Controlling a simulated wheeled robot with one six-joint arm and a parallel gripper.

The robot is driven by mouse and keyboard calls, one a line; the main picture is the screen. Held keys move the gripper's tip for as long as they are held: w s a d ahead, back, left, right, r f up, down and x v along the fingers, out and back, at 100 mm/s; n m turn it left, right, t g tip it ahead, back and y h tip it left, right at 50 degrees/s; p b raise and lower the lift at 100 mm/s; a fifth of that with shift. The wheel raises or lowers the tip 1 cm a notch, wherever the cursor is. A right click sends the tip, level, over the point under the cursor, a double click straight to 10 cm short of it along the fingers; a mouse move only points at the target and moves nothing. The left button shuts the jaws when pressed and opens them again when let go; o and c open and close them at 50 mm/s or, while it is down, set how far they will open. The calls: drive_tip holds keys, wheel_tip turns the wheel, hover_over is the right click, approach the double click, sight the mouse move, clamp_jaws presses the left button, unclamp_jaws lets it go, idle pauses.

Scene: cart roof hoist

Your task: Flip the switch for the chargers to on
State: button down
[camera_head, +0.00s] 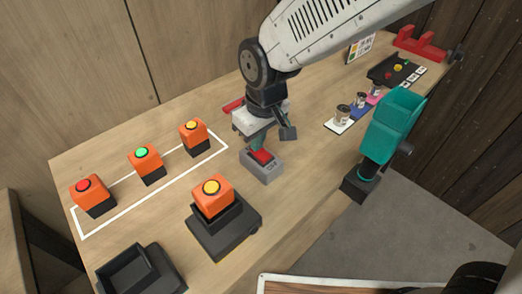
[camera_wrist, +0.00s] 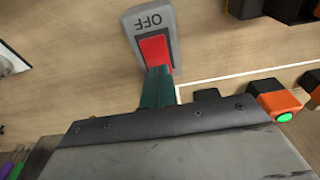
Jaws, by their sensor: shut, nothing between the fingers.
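The switch is a grey box (camera_head: 271,176) with a red rocker (camera_head: 263,156) on the wooden table, below my gripper. In the wrist view the grey box (camera_wrist: 133,19) shows the word OFF at its far end, upside down, and the red rocker (camera_wrist: 154,49) in its middle. My gripper (camera_head: 258,146) points down with its teal fingers shut and empty. In the wrist view the fingertips (camera_wrist: 157,72) are at the rocker's near end; I cannot tell if they touch it. The fingers hide that end of the switch.
Orange blocks with red (camera_head: 83,187), green (camera_head: 141,153) and yellow (camera_head: 193,126) buttons stand by a white outline at left. Another orange block (camera_head: 211,195) sits on a black base in front.

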sight(261, 153)
drive_tip(key=shift+f, duration=0.2)
wheel_tip(261, 153, up, 7)
drive_tip(key=shift+s+d, duration=0.35)
drive_tip(key=shift+d, duration=0.05)
idle(0.6)
idle(0.4)
